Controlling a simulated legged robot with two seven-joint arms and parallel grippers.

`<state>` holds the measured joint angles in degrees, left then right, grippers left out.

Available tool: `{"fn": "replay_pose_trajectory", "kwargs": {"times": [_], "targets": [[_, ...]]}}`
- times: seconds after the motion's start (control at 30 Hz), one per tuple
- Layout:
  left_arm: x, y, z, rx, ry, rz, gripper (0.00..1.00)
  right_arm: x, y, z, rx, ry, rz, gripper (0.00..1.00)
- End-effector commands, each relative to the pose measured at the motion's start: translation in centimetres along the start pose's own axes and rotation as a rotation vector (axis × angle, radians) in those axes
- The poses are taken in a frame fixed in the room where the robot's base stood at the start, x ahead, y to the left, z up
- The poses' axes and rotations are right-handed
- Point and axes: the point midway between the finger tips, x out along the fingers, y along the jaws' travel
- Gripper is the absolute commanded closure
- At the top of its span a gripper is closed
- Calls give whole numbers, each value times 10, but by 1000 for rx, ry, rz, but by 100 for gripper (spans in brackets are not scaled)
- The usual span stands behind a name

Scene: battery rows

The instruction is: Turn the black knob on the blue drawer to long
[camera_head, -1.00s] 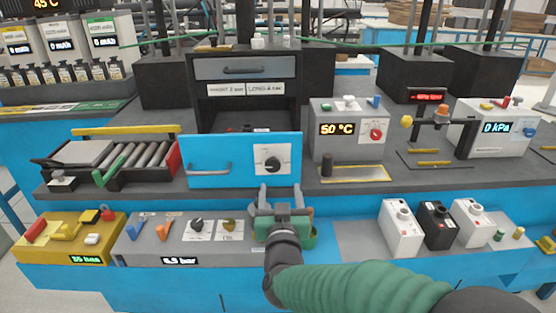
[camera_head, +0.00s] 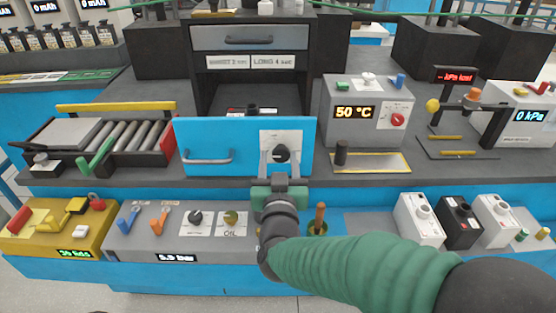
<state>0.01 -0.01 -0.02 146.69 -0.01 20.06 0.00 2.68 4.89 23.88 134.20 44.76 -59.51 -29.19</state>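The black knob (camera_head: 281,153) sits on a white plate (camera_head: 290,137) on the drawer front's right side. Its setting is too small to read. My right gripper (camera_head: 280,161) is in front of the drawer, its two grey fingers spread to either side of the knob, with gaps visible. Whether the fingertips reach the knob's depth is hard to tell. My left gripper is not in view.
Labels reading SHORT 2 sec and LONG 4 sec (camera_head: 273,62) are above the drawer. A grey panel with knobs (camera_head: 173,247) lies below. A 50 °C box (camera_head: 341,123) stands right of the drawer; a roller tray (camera_head: 90,165) stands left.

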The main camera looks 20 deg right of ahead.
Motion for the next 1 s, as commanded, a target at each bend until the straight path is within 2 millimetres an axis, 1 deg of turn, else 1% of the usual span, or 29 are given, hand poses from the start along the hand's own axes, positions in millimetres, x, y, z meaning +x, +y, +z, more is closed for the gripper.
{"fn": "replay_pose_trajectory", "kwargs": {"times": [0.03,0.3,0.33,0.67,0.87,1.0], "targets": [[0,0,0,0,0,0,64,0,-2,1,-1,-2,-6,63],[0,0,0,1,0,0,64,0,-2,2,-1,-5,-6,99],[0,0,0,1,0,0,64,0,-2,2,-1,-5,-5,100],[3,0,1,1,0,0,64,0,-2,3,47,-6,-7,100],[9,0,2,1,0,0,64,0,-2,5,159,-7,-6,100],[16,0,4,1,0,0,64,0,-2,6,275,-8,-5,100]]}}
